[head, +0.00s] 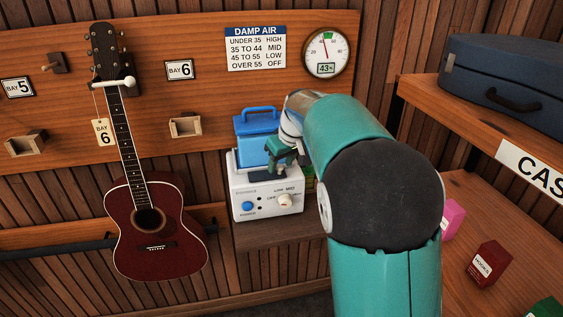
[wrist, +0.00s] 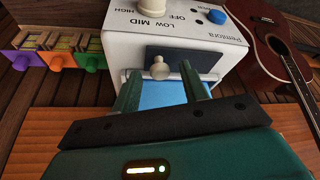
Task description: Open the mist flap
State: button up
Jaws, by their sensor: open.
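A white humidifier (head: 266,191) with a blue tank (head: 255,137) stands on a shelf against the wall. In the wrist view, the white housing (wrist: 215,32) appears upside down, with a dark flap (wrist: 187,58) on its top. A small cream knob (wrist: 160,67) stands at the flap's edge. The flap appears to lie flat. My gripper (wrist: 160,74) is open, its two fingers on either side of the knob with gaps visible; the blue tank shows between them. In the head view my gripper (head: 285,152) is over the housing, beside the tank, and hides most of the flap.
A gauge (head: 326,52) reading 43 and a damp air chart (head: 255,49) are above. A blue case (head: 510,75) lies on the right shelf. The humidifier's dial (head: 285,200) is on its front.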

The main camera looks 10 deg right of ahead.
jog(key=shift+c, duration=0.4)
grip_shut()
jog(key=shift+r, duration=0.1)
